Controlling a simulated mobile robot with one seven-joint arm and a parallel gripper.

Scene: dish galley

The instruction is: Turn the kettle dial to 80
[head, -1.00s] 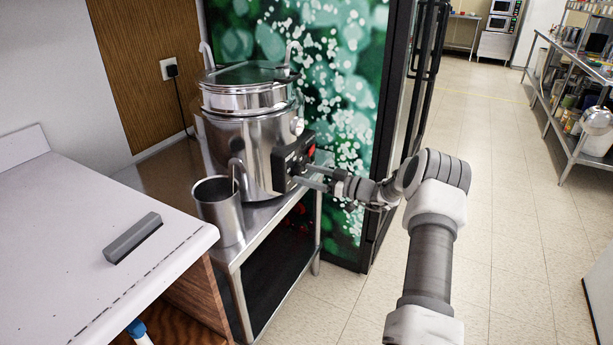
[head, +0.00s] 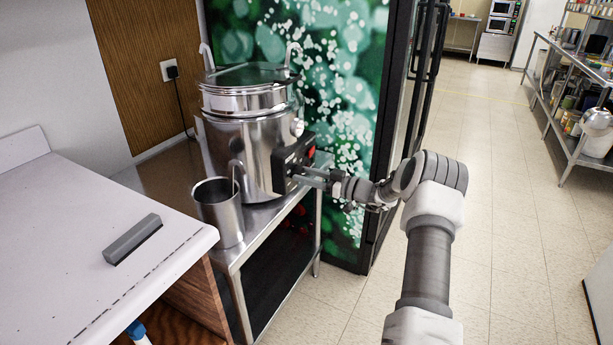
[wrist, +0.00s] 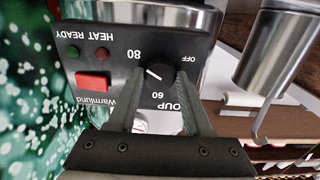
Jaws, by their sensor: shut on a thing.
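The steel kettle (head: 236,155) stands on a metal table with a black control panel (head: 283,165) on its side. In the wrist view the black dial (wrist: 160,75) sits among the upside-down labels OFF, 80 and 60. Its short white mark slants to the upper left, roughly toward 80; exact alignment is hard to tell. My gripper (head: 299,174) reaches the panel from the right. In the wrist view its two fingers (wrist: 157,88) are on either side of the dial, shut on it. Part of the dial is hidden by the fingers.
A steel cup (head: 219,212) with a utensil handle stands in front of the kettle. A red switch (wrist: 93,82) and two indicator lamps are beside the dial. A white counter (head: 90,250) with a grey block (head: 132,239) is at the left.

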